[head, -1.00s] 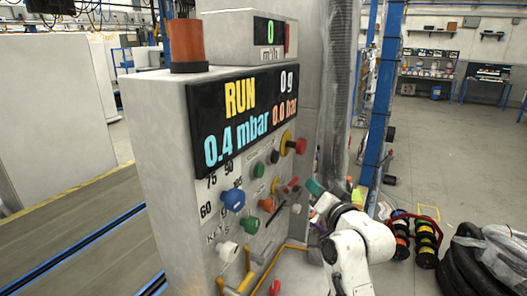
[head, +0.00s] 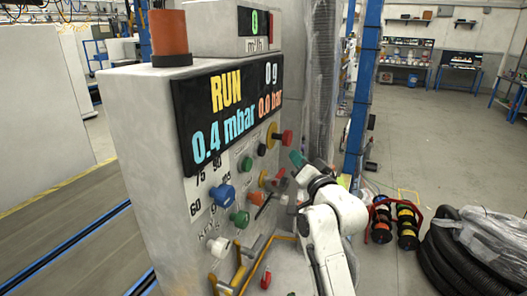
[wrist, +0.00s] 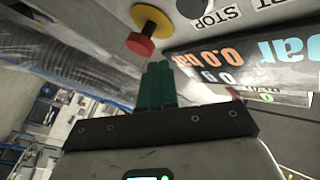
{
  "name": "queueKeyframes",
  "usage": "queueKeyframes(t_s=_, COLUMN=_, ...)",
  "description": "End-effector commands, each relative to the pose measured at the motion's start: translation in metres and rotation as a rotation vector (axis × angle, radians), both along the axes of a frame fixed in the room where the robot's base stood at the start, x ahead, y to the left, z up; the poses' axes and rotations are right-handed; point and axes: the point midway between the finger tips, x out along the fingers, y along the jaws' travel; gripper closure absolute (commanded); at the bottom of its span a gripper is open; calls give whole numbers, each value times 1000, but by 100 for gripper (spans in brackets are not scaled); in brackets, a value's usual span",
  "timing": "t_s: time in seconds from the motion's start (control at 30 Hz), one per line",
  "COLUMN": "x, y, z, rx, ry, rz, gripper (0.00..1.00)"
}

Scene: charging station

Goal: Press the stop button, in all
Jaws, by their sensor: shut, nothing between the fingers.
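The control panel (head: 190,190) stands in the left middle of the head view, with RUN on its display. A black button (head: 262,149) sits below the display, beside a green button (head: 247,163). In the wrist view a black button (wrist: 192,8) lies at the top edge, next to STOP lettering. A red mushroom button on a yellow ring (head: 286,138) is further right, and it also shows in the wrist view (wrist: 140,45). My gripper (head: 297,158) is shut and empty, just below the red mushroom button in the picture. Its dark green fingers (wrist: 157,84) appear apart from the buttons.
A blue knob (head: 222,195), a white knob (head: 218,246) and several other controls stick out of the panel. Yellow pipes (head: 283,237) run below them. A blue post (head: 362,90) and cable reels (head: 394,222) stand to the right. Black hoses (head: 450,262) lie on the floor.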

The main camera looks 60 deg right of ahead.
Motion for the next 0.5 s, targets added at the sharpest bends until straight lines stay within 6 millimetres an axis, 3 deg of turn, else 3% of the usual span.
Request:
queueKeyframes(t_s=0.3, x=42, y=4, z=-1, rx=0, ry=1, rz=3, gripper=100)
queueKeyframes(t_s=0.5, x=56, y=4, z=0, rx=-1, ry=0, rz=1, gripper=100)
